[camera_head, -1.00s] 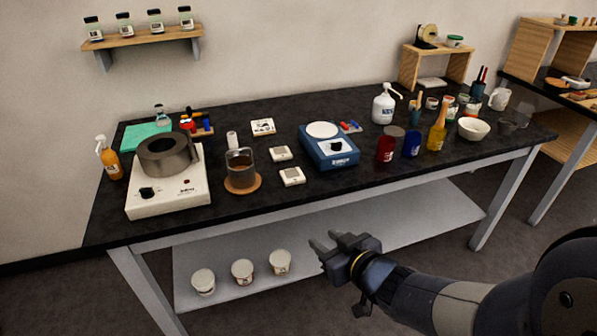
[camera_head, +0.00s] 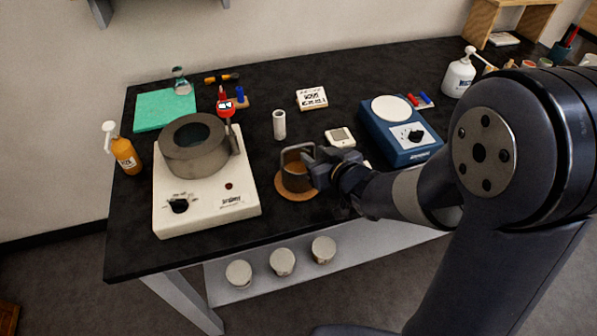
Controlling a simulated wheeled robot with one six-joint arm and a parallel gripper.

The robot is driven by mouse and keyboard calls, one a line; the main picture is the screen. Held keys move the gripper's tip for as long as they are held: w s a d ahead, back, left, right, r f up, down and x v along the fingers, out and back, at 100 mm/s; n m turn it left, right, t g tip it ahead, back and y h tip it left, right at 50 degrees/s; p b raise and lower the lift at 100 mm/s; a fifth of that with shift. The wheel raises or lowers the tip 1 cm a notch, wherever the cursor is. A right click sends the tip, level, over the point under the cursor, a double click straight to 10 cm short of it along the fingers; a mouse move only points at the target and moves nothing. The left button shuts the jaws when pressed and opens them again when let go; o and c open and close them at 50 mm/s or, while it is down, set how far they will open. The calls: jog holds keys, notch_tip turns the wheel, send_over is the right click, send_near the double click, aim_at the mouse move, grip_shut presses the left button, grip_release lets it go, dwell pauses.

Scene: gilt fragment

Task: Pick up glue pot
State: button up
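A small dark pot with amber-brown contents, which looks like the glue pot (camera_head: 295,181), stands upright on a round cork mat (camera_head: 288,194) near the bench's front edge. My gripper (camera_head: 313,166) reaches in from the right, with its fingers at the pot's right side, where the handle was seen earlier. The gripper hides the handle and part of the pot's right wall. I cannot tell whether the fingers are closed on it.
A white hot plate (camera_head: 208,207) with a grey round vessel (camera_head: 193,157) stands left of the pot. A white cylinder (camera_head: 279,125) and a small white device (camera_head: 340,138) are behind. Lidded tubs (camera_head: 282,262) sit on the lower shelf.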

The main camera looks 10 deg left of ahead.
jog(key=shift+x, duration=1.05)
jog(key=shift+c, duration=0.2)
grip_shut()
dwell(0.4)
